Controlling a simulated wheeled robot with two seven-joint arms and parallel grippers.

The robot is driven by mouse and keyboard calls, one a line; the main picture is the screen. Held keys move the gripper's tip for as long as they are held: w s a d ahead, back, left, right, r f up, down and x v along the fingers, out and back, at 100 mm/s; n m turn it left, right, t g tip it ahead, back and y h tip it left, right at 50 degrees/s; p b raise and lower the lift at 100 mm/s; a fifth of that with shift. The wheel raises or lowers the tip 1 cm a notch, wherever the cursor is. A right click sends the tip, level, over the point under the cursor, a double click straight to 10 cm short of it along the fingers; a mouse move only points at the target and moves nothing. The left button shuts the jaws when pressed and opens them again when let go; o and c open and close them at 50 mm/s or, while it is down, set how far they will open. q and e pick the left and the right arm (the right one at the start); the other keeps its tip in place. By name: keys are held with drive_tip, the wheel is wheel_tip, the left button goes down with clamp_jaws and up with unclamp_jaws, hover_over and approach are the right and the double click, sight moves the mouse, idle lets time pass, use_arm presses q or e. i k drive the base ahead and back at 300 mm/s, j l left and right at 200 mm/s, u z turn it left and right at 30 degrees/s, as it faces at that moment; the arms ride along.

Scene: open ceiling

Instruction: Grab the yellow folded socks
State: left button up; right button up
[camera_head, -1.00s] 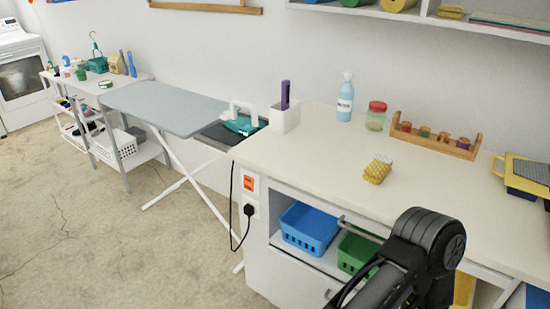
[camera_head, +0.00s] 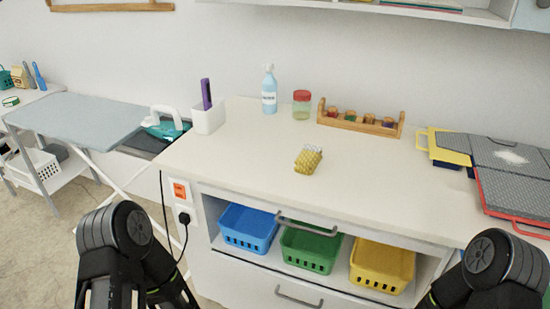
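The yellow folded socks (camera_head: 308,158) lie on the white countertop (camera_head: 250,160), near its middle, as a small bundle with a pale patterned part. Nothing touches them. Both of my arms show at the bottom of the head view, left and right, in front of the counter and well apart from the socks. My gripper fingertips cannot be made out at the frame's lower edge, so I do not see whether they hold anything.
A white holder (camera_head: 209,120), blue bottle (camera_head: 269,92), red-lidded jar (camera_head: 302,106) and wooden rack (camera_head: 360,120) stand behind the socks. Blue (camera_head: 248,229), green (camera_head: 309,249) and yellow (camera_head: 381,266) baskets sit below. An ironing board (camera_head: 80,118) is left. Counter around the socks is clear.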

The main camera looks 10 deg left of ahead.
sight(311, 157)
drive_tip(key=i+j, duration=0.1)
drive_tip(key=j, duration=0.75)
drive_tip(key=i+j, duration=0.15)
drive_tip(key=j, duration=0.3)
drive_tip(key=i+j, duration=0.1)
drive_tip(key=j, duration=0.35)
drive_tip(key=j+z, duration=0.1)
drive_tip(key=z, duration=1.65)
